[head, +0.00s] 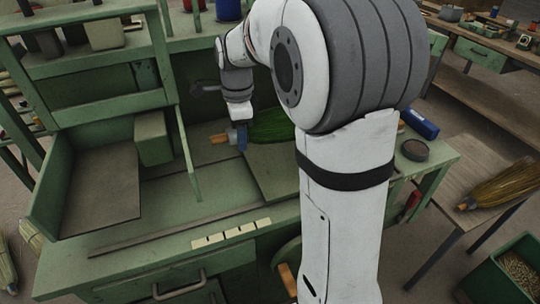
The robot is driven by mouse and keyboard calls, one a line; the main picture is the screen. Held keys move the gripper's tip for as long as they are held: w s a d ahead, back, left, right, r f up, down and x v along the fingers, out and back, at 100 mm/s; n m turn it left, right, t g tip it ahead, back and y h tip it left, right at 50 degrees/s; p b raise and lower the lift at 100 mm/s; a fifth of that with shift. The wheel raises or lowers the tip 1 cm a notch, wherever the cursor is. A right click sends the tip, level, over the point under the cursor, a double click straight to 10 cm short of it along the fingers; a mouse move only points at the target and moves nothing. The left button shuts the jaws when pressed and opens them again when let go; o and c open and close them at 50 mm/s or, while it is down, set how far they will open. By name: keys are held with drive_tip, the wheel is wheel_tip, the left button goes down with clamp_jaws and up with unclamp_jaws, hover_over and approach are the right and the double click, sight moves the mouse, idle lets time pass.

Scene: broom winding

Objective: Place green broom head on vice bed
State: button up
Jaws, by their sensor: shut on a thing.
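The green broom head (272,127) is a bundle of green bristles with a short orange-brown handle stub on its left. It lies roughly level above the green workbench (215,215). My gripper (241,140), with blue fingers, is shut on it near the stub. My arm hides the right end of the bristles. A flat raised green plate (262,175) is below the broom head; I cannot tell if they touch, nor whether this plate is the vice bed.
A green frame (110,97) with a slanted post and a green block (153,138) stand left of my gripper. A blue object (419,122) and a dark round tin (414,150) sit at the bench's right. A straw broom (500,185) lies on a side table.

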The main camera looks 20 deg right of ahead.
wheel_tip(320, 180, down, 9)
drive_tip(key=shift+f, duration=0.1)
drive_tip(key=o, duration=1.2)
wheel_tip(320, 180, up, 12)
drive_tip(key=shift+d+f, duration=0.15)
drive_tip(key=shift+s+r, duration=0.25)
drive_tip(key=shift+s+f+n+t, duration=0.45)
drive_tip(key=shift+s+f+n, duration=0.3)
drive_tip(key=shift+s+n, duration=2.6)
drive_tip(key=shift+s+f+n+t, duration=0.4)
drive_tip(key=shift+s+f+n, duration=0.35)
drive_tip(key=shift+s+n, duration=2.6)
drive_tip(key=shift+s+f+n+t, duration=0.45)
drive_tip(key=shift+s+f+n, duration=0.3)
drive_tip(key=shift+s+n, duration=2.6)
drive_tip(key=shift+s+m, duration=0.3)
drive_tip(key=shift+m, duration=0.05)
